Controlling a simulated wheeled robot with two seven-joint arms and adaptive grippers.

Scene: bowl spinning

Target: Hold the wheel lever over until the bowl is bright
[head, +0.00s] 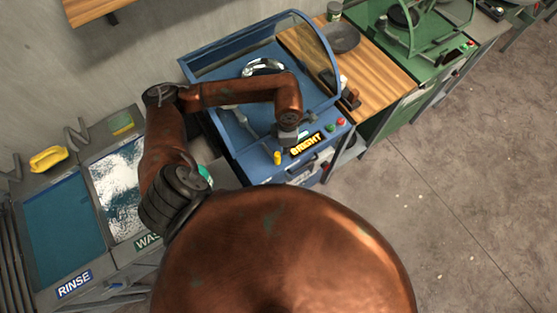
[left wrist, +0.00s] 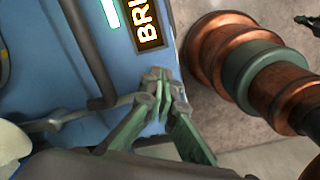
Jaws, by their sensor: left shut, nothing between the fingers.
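The bowl (head: 265,67) is a shiny silvery ring inside the blue wheel machine (head: 195,72), under a raised clear cover. A sign reading BRIGHT (head: 305,144) glows yellow on its front; part of it shows in the left wrist view (left wrist: 147,20). My left gripper (head: 287,141) is at the machine's front, left of the sign. In the left wrist view its fingertips (left wrist: 158,86) are together and empty. A grey rod (left wrist: 85,115), likely the lever, runs to beside the fingers; I cannot tell whether they touch. My right gripper is not recognisable in either view.
A yellow knob (head: 277,158) and red and green buttons (head: 334,124) sit on the machine's front. A wooden counter (head: 375,75) and a green machine (head: 425,45) stand to the right. Rinse (head: 60,225) and wash basins (head: 117,190) are at left. Floor at right is clear.

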